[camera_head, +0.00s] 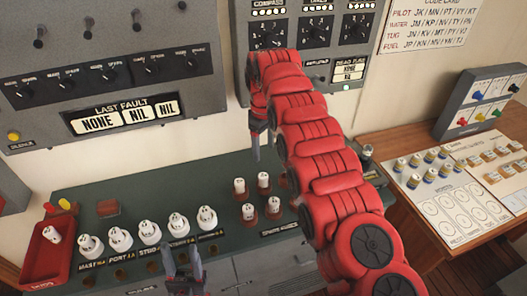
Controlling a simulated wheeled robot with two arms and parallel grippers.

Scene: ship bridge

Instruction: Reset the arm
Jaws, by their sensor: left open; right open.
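My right arm is red and jointed. It rises from the bottom right and bends over at the top in front of the wall panel with dials (318,33). My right gripper (262,150) hangs from it, pointing down, with its fingers apart and nothing between them. It is in front of the wall, above the back of the green counter (150,185). My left gripper (183,262) shows at the bottom edge, fingers pointing up, open and empty. It is in front of the row of white knob-like pieces (149,233). Most of the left arm is out of view.
Several small white pieces in brown holders (248,212) stand near my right arm. A red tray (47,250) sits at the counter's left. A fault panel (122,115) hangs above. A wooden desk (395,212) with labelled boards and small cylinders lies at the right.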

